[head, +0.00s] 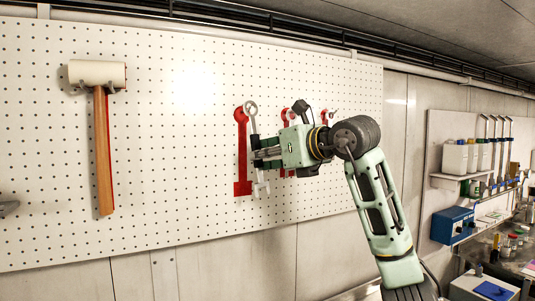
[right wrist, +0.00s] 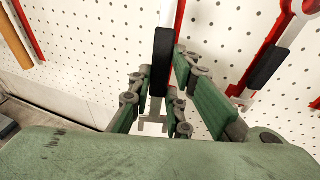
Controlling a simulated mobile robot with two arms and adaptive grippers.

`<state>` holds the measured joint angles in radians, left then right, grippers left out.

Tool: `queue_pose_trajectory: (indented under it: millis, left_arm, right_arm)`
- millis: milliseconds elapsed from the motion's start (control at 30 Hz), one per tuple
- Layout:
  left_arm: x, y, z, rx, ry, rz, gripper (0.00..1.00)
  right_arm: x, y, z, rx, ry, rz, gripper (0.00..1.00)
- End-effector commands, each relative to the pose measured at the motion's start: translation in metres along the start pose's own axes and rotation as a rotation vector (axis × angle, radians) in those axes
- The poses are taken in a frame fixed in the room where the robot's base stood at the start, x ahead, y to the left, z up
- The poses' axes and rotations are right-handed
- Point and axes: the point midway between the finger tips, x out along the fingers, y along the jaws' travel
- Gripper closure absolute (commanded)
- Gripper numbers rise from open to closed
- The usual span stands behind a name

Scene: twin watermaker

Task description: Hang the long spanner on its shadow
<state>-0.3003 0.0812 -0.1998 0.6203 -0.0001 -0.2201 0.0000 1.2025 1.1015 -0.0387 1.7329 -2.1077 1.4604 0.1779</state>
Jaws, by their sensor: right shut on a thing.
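My right gripper (head: 258,154) is shut on the long spanner, in front of the pegboard. The spanner (head: 252,110) is upright, its ring end up and its open jaw below the fingers. In the right wrist view its black grip (right wrist: 163,62) is between my fingers (right wrist: 160,88). The tall red shadow (head: 241,150) is on the board just left of the spanner in the head view. The spanner stands beside it, not over it; the gap to the board is hard to judge. My left gripper is not in view.
A mallet (head: 103,140) hangs at the left of the pegboard (head: 170,190). Another spanner (right wrist: 268,67) hangs close to the right of my gripper in the right wrist view, over red. More red shadows (head: 327,117) show behind my arm. Shelves (head: 460,178) stand far right.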

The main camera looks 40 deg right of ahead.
Motion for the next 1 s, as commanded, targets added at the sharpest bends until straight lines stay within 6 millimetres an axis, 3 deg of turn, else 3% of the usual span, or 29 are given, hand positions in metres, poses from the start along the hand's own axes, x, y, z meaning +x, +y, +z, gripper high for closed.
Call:
queue_pose_trajectory:
  millis: [500, 1000]
  left_arm:
    - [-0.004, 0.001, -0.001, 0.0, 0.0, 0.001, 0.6]
    - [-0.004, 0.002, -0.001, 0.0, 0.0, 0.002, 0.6]
  right_arm:
    - [0.026, -0.006, -0.004, -0.001, 0.0, 0.0, 1.0]
    - [0.029, -0.007, -0.006, 0.0, -0.001, 0.001, 1.0]
